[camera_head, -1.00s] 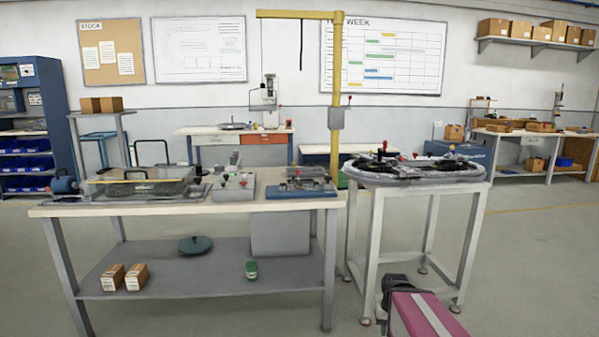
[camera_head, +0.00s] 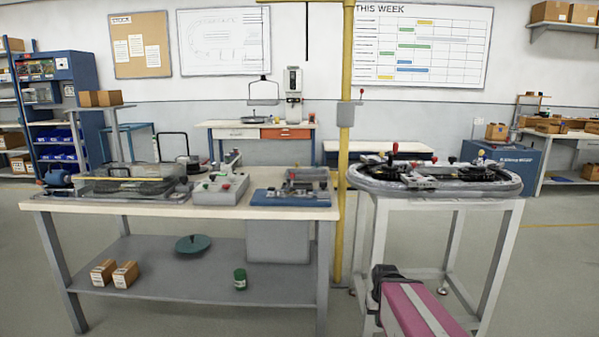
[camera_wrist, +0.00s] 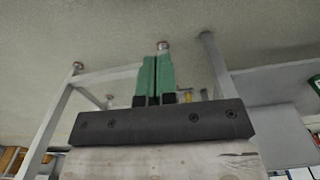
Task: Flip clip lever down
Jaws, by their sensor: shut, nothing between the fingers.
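The oval ring track (camera_head: 440,190) lies on a tall white stand (camera_head: 455,203) at the right in the head view. Small levers with red, black and yellow knobs (camera_head: 481,154) stand up from it. I cannot tell which of them is the clip lever, or its position. My gripper shows in the wrist view as two green fingers (camera_wrist: 157,75), pressed together and empty. It points toward the floor and the stand's legs, apart from the track. In the head view my pink arm is low, in front of the stand; the fingers cannot be made out there.
A long workbench (camera_head: 150,208) with fixtures on top stands left of the stand. A yellow post (camera_head: 346,120) rises between them at the back. A blue cabinet (camera_head: 500,160) is behind the track at right. The floor at right is open.

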